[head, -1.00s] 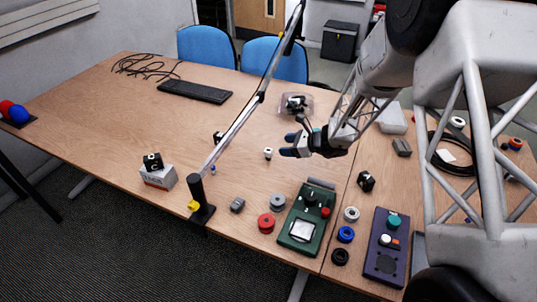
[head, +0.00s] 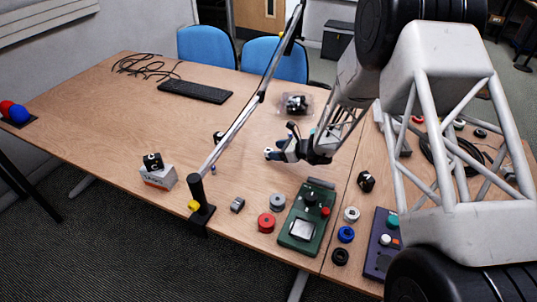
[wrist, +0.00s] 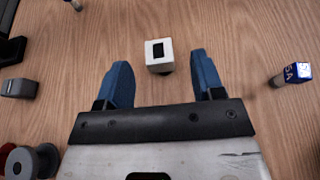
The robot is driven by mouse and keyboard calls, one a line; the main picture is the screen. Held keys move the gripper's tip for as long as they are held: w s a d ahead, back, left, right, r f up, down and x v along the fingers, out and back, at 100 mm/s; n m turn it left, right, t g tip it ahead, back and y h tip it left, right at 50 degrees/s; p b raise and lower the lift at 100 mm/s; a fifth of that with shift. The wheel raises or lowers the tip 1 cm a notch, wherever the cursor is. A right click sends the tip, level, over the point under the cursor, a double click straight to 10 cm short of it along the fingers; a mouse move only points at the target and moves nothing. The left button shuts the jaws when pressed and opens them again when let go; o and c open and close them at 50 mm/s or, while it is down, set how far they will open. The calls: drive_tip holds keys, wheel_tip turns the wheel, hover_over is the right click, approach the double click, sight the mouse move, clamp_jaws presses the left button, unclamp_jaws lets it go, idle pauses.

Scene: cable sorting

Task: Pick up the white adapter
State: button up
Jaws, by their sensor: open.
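The white adapter (wrist: 159,55) is a small white block with a dark square opening. It sits on the wooden table and shows in the wrist view between and slightly beyond my blue fingertips. In the head view the adapter (head: 268,154) is at the tips of my gripper (head: 278,151), partly hidden by it. My gripper (wrist: 158,70) is open in the wrist view, with a finger to each side and visible gaps to the adapter. Nothing is held.
A blue-ended piece marked 5A (wrist: 293,73) lies to the right in the wrist view. A grey block (wrist: 19,88) and spools (wrist: 30,160) are at left. In the head view a green device (head: 306,220) stands nearer, and a lamp arm (head: 235,128) rises left of my gripper.

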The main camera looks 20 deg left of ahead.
drive_tip(key=shift+a+f, duration=0.1)
drive_tip(key=shift+a, duration=0.3)
drive_tip(key=shift+a, duration=0.1)
drive_tip(key=shift+x, duration=2.55)
drive_tip(key=shift+s, duration=0.1)
drive_tip(key=c, duration=1)
